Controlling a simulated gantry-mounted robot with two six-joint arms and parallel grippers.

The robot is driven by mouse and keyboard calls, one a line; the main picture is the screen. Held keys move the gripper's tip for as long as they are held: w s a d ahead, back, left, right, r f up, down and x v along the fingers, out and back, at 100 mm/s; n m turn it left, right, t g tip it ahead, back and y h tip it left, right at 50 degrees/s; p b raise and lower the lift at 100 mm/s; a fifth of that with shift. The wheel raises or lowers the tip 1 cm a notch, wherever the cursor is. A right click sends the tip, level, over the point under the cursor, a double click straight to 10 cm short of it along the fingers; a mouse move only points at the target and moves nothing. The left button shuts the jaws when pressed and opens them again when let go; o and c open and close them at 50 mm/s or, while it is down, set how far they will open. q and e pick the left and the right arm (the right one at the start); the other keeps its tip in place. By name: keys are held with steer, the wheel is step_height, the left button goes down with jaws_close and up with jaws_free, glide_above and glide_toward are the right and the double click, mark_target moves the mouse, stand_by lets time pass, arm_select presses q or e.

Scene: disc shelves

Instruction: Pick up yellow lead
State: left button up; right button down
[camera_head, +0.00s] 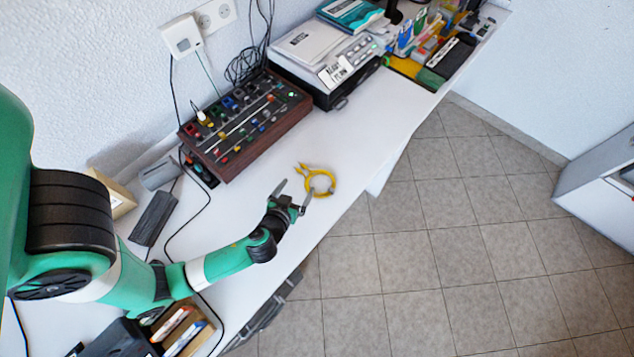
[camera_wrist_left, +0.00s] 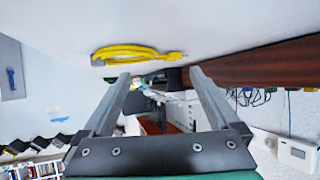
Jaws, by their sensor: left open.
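The yellow lead (camera_head: 319,182) is a coiled yellow loop lying on the white table, near its front edge. My left gripper (camera_head: 291,192) is open just to the left of the lead, with its fingers pointing toward it. In the left wrist view the lead (camera_wrist_left: 136,54) lies on the table surface, past the fingertips and near the gap between them. The fingers of the left gripper (camera_wrist_left: 158,78) are spread apart and nothing is between them. The right gripper is not in view.
A wooden-framed mixer panel (camera_head: 245,125) with knobs and cables stands behind the lead. A white and black machine (camera_head: 325,60) stands further back. A dark adapter (camera_head: 154,218) and a box of discs (camera_head: 180,330) are at the left. The table ends just right of the lead.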

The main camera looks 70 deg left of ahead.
mark_target(307, 174)
arm_select(q)
steer(key=shift+w+a, duration=0.25)
steer(key=shift+a, duration=0.05)
steer(key=b+x, duration=0.1)
steer(key=x, duration=0.4)
steer(key=shift+w+f, duration=0.15)
steer(key=shift+f, duration=0.1)
steer(key=shift+d, duration=0.15)
jaws_close()
